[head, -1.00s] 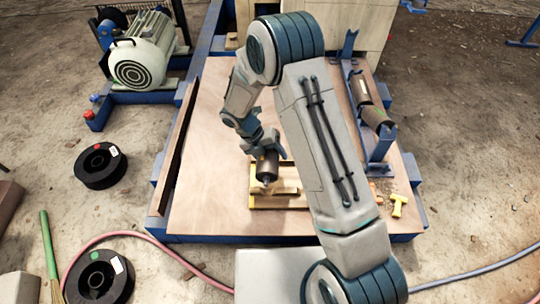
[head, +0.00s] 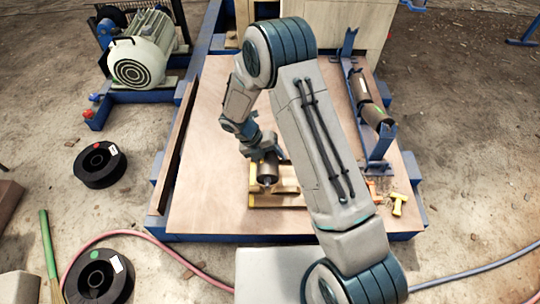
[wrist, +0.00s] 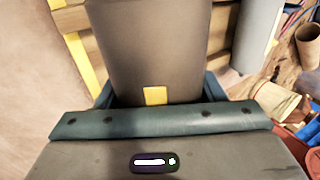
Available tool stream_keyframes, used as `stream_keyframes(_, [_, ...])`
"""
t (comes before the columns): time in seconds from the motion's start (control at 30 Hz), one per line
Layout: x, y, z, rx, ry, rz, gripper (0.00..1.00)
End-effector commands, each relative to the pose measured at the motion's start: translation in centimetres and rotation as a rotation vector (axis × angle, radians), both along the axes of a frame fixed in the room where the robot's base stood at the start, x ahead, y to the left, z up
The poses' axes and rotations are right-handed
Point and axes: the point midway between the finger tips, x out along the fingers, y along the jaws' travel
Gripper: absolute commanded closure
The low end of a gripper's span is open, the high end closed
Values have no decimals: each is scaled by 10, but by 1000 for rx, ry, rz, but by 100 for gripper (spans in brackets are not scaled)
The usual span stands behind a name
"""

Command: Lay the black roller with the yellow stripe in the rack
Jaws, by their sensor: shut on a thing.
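My gripper (head: 264,153) is shut on a dark grey-brown roller (head: 267,171) over the front middle of the wooden board. In the wrist view the roller (wrist: 150,45) stands between my gripper's fingers (wrist: 160,92), with a yellow mark near the palm. The roller's end faces the head camera. Just below and behind it is a low wooden stand with yellow edges (head: 262,201); I cannot tell whether they touch. A blue frame (head: 378,165) stands at the board's right side and holds dark rollers (head: 372,112), one with a green mark.
A yellow T-shaped piece (head: 398,203) and small debris lie at the board's front right. A brown upright plate (head: 175,140) edges the left side. A motor (head: 142,58) and black spools (head: 100,164) are farther left. The board's left part is clear.

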Motion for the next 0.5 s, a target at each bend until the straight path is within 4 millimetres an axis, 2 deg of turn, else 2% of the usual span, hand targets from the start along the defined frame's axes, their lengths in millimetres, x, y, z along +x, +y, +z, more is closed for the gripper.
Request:
stream_keyframes(0.3, [0,0,-29,-1,-1,-2,100])
stream_keyframes(0.5, [1,0,-37,0,-2,-1,100])
